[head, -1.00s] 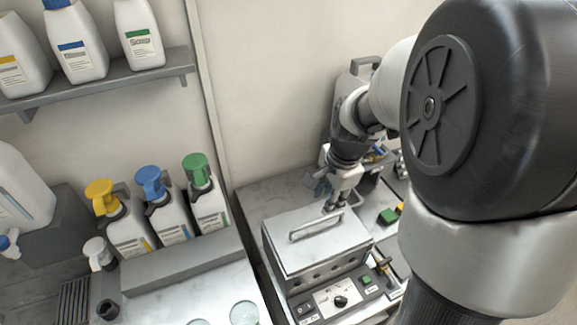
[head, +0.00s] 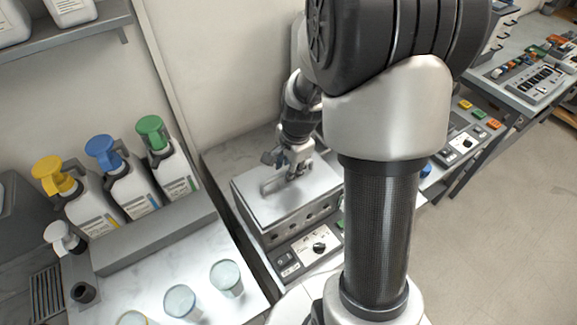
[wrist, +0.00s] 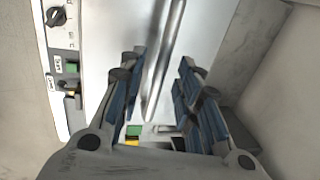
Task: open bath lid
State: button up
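The bath is a metal box (head: 268,236) with a flat, shut lid (head: 252,201) and a bar handle (head: 273,185) on top. My gripper (head: 291,172) is over the lid at the handle's right part, pointing down. In the wrist view the handle (wrist: 165,50) runs lengthwise between the two blue-padded fingers of my gripper (wrist: 162,68). The fingers are apart, with a gap on both sides of the bar. The lid (wrist: 207,25) fills the background there. How far the fingertips are above the lid is hard to tell.
A control panel with a black knob (head: 319,247) is at the bath's front. Pump bottles with yellow, blue (head: 104,152) and green tops stand to the left, behind glass cups (head: 227,278). The wall is close behind the bath. My arm hides the counter at right.

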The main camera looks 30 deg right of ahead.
grip_shut()
dwell(0.6)
